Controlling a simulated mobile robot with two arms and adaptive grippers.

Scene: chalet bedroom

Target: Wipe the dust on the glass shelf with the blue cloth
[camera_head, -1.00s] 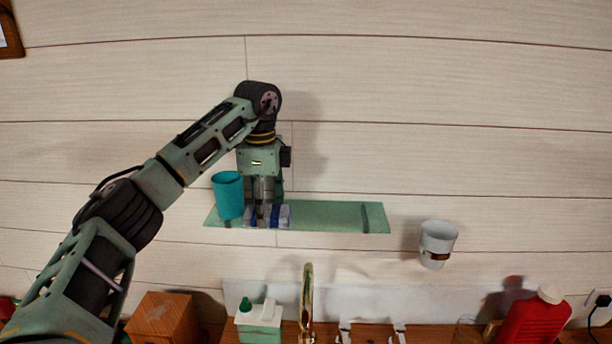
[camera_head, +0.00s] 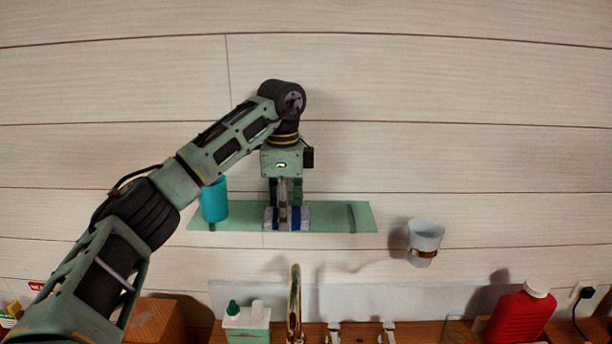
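The glass shelf (camera_head: 330,216) is a pale green pane on the plank wall. A white cloth with blue stripes (camera_head: 300,217) lies flat near the middle of the shelf. My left gripper (camera_head: 285,206) points down from above and is shut on the cloth, pressing it against the glass. Its fingertips are partly lost against the cloth. I cannot make out dust on the glass at this size. My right gripper is not in view.
A teal cup (camera_head: 213,201) stands at the shelf's left end, beside the cloth. A white cup in a wall holder (camera_head: 424,238) is right of the shelf.

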